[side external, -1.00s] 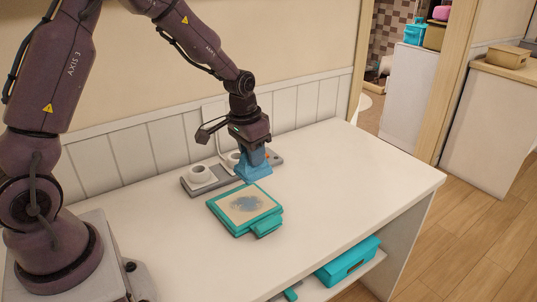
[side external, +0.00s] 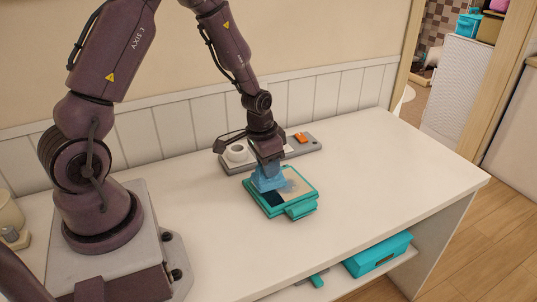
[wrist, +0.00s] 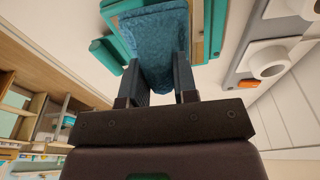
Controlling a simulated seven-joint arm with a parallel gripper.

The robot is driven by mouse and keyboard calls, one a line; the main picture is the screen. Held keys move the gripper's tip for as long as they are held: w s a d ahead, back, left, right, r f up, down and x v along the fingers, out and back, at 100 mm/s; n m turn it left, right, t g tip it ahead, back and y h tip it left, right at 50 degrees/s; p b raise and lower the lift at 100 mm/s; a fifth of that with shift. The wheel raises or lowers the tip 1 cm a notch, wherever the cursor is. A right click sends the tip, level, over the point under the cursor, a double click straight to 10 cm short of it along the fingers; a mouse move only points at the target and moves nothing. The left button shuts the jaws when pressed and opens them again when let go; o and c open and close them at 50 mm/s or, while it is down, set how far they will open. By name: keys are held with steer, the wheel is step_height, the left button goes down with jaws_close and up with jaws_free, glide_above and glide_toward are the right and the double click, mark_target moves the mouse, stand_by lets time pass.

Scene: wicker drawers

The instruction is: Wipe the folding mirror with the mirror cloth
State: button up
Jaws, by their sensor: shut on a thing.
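The folding mirror (side external: 299,211) lies open on the white table, with a teal frame and a pale face. A grey-blue smudge (side external: 291,187) shows on its face just right of the cloth. My gripper (side external: 268,165) is shut on the blue mirror cloth (side external: 267,180), pointing down. The cloth is over the back left part of the mirror and appears to touch it. In the wrist view the cloth (wrist: 150,40) hangs between my fingers (wrist: 157,88) and hides much of the mirror, whose teal frame (wrist: 217,28) shows beside it.
A grey tray (side external: 287,152) with a white cup-like holder (side external: 236,153) and an orange item (side external: 301,138) stands close behind the mirror, by the wall. A teal box (side external: 377,255) sits on the shelf below. The table's right side (side external: 400,160) is clear.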

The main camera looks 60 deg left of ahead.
steer(key=shift+f, duration=0.85)
steer(key=shift+w+f, duration=0.5)
steer(key=shift+f, duration=0.1)
steer(key=shift+c, duration=0.3)
steer(key=shift+w+a+f, duration=0.1)
steer(key=shift+w+a, duration=0.05)
steer(key=shift+w, duration=1.6)
steer(key=shift+w+a, duration=0.15)
steer(key=shift+w, duration=1.6)
steer(key=shift+s+d, duration=0.15)
steer(key=shift+s, duration=1.85)
steer(key=shift+s+d, duration=0.15)
steer(key=shift+s, duration=1.8)
steer(key=shift+r, duration=4.1)
